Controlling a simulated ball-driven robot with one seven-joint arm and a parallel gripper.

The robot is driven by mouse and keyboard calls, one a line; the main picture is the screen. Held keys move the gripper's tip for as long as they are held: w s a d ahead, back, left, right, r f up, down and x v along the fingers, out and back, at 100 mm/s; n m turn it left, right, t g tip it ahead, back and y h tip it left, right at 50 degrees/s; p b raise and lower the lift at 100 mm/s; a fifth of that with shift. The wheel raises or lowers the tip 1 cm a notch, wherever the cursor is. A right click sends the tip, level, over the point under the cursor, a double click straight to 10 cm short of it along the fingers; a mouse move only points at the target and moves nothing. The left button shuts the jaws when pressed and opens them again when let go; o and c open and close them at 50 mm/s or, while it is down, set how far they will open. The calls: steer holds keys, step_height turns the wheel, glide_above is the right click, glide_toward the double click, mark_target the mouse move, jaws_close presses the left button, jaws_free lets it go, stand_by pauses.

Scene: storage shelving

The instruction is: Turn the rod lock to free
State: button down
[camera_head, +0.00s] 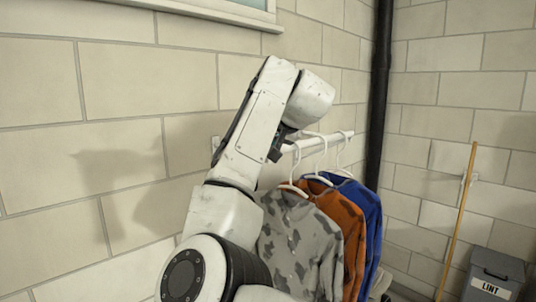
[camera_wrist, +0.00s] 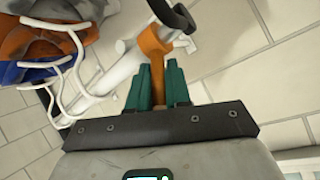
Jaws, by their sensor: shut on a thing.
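The white rod (camera_head: 318,142) sticks out from the block wall, with clothes hanging on it. It also runs diagonally in the wrist view (camera_wrist: 103,83). An orange lever (camera_wrist: 153,42), which looks like the rod lock's handle, sits at the rod's wall end in the wrist view. My gripper (camera_wrist: 158,70) has its green fingers on either side of this lever and is shut on it. In the head view my white arm hides the lever and most of the gripper. I cannot tell the lock's setting.
Grey, orange and blue shirts (camera_head: 299,245) hang from white hangers (camera_head: 297,165) close to my arm. A black pipe (camera_head: 379,95) runs down the wall corner. A wooden pole (camera_head: 457,220) and a grey LINT bin (camera_head: 494,273) stand at the right.

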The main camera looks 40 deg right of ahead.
steer(key=f+t+b, duration=0.1)
steer(key=t+b, duration=0.1)
steer(key=b, duration=0.2)
steer(key=s+f+m+t+b, duration=0.1)
steer(key=t+b, duration=0.2)
steer(key=b, duration=0.1)
steer(key=s+f+t+h+b, duration=0.1)
steer(key=t+b, duration=0.2)
steer(key=b, duration=0.2)
steer(key=shift+s+f+m, duration=0.1)
steer(key=shift+m, duration=0.2)
steer(key=c, duration=1.1)
jaws_free()
steer(key=shift+s, duration=0.1)
steer(key=b+v, duration=0.1)
steer(key=v, duration=0.9)
steer(key=shift+s+f, duration=0.15)
steer(key=shift+s, duration=0.15)
